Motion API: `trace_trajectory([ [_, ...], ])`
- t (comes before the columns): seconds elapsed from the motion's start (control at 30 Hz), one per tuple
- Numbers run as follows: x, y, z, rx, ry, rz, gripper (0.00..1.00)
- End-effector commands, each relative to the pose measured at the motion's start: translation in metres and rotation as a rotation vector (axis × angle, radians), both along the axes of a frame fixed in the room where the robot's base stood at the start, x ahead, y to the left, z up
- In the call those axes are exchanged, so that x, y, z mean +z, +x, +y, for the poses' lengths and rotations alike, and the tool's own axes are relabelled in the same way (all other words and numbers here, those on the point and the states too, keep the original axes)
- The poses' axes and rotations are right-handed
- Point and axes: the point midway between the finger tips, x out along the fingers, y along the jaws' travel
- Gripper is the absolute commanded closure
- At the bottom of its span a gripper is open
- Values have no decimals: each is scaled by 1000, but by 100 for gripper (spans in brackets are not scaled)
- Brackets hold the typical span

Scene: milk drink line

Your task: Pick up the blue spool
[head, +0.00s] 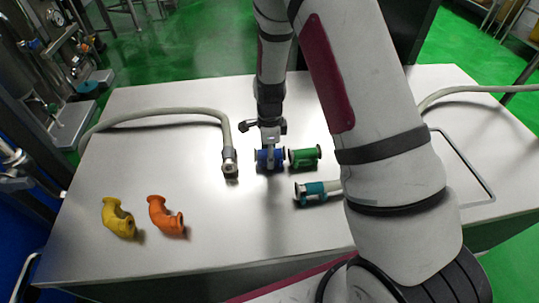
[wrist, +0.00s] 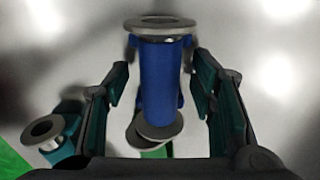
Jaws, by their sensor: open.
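The blue spool (head: 262,160) lies on the white table, left of the green spool, in the head view. In the wrist view the blue spool (wrist: 161,80) runs lengthwise in the middle of the picture, with a grey flange at its far end. My gripper (head: 269,151) is over the blue spool and hides part of it. In the wrist view my gripper (wrist: 160,85) is open, with one finger on each side of the spool. A gap shows between each finger and the spool's body. A grey disc overlaps the near end of the spool.
The green spool (head: 305,157) lies close on the right. A teal-collared hose end (head: 318,192) lies nearer, partly behind my arm. A grey hose (head: 226,130) ends left of the blue spool. Orange (head: 166,215) and yellow (head: 118,217) elbows lie at front left. Clear table (head: 170,165) lies between.

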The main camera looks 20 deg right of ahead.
Motion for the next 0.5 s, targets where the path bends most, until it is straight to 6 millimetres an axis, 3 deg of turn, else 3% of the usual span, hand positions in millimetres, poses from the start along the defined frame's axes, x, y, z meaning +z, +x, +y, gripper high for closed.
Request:
trace_trajectory([
  [0.17,0,0,0,0,0,0,51],
  [0.37,0,0,0,0,0,0,97],
  [0.5,0,0,0,0,0,-1,100],
])
